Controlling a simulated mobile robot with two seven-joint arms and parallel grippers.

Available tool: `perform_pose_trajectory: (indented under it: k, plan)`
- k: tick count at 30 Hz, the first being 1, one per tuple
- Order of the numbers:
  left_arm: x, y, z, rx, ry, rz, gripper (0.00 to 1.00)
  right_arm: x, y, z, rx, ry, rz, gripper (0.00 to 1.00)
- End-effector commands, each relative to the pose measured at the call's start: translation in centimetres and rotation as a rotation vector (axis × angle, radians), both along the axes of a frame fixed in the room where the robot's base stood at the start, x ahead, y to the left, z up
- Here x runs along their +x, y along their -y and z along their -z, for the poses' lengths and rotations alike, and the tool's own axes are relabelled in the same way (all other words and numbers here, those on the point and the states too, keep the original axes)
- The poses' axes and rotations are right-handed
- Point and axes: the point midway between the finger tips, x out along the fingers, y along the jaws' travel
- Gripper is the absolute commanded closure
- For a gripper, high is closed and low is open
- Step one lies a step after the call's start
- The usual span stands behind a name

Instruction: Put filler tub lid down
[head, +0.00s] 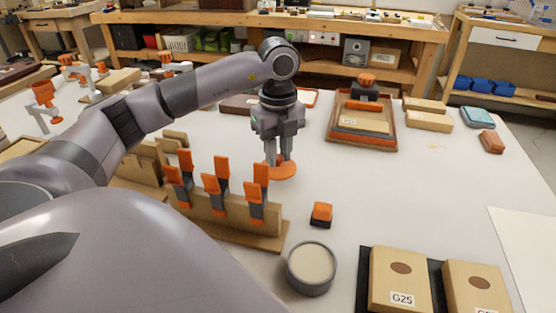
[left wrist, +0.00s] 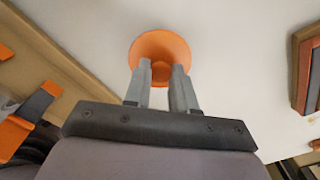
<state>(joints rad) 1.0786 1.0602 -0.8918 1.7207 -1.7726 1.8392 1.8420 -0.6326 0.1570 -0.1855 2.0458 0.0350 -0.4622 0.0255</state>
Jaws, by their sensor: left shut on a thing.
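The filler tub lid (head: 287,173) is a round orange disc with a knob, near the middle of the head view. My left gripper (head: 277,158) points down over it and is shut on its knob. In the left wrist view the lid (left wrist: 160,45) shows beyond the fingertips (left wrist: 160,72). The lid is at or just above the white table; I cannot tell whether it touches. The open filler tub (head: 312,268) is a grey round tub with beige filler, nearer to me and apart from the lid. My right gripper is not in view.
A wooden rack with orange-handled clamps (head: 215,190) stands just left of the lid. A small orange-topped block (head: 321,214) lies between lid and tub. Wooden blocks marked G25 (head: 400,282) are at front right. A framed tray (head: 393,143) is behind. Table right of the lid is clear.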

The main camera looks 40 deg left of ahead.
Motion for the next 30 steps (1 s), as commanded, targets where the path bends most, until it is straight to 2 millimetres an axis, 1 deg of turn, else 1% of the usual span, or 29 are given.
perform_pose_trajectory:
  k: [1, 3, 5, 13, 17, 18, 19, 20, 27, 30]
  plan:
    - [-0.1, 0.0, 1.0, 0.001, -0.005, 0.000, 1.00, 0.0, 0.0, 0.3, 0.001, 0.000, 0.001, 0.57]
    - [-0.1, -0.1, 2.2, 0.002, -0.005, -0.001, 1.00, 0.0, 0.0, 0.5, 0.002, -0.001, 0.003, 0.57]
    - [0.0, -0.1, 2.8, 0.002, -0.002, -0.001, 1.00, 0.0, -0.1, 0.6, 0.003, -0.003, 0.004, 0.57]
    - [0.0, 0.0, 2.9, 0.001, -0.001, -0.001, 1.00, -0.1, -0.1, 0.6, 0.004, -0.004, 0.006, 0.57]
    - [0.0, 0.0, 3.4, 0.000, -0.001, -0.001, 1.00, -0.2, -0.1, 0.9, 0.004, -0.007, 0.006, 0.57]
    - [0.0, 0.0, 3.2, 0.000, -0.001, -0.001, 0.62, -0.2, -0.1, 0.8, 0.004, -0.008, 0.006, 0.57]
    - [0.0, 0.0, 3.2, 0.000, -0.001, -0.001, 0.52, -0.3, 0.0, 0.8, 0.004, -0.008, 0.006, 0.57]
    - [0.0, 0.0, 3.2, 0.000, -0.001, -0.001, 0.49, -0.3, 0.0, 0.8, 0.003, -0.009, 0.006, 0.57]
    - [0.0, 0.0, 3.2, 0.000, -0.001, 0.000, 0.49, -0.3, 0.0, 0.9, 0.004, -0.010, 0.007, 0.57]
    - [0.0, 0.0, 2.7, 0.001, 0.000, 0.000, 0.49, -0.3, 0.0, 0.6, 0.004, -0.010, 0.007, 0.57]
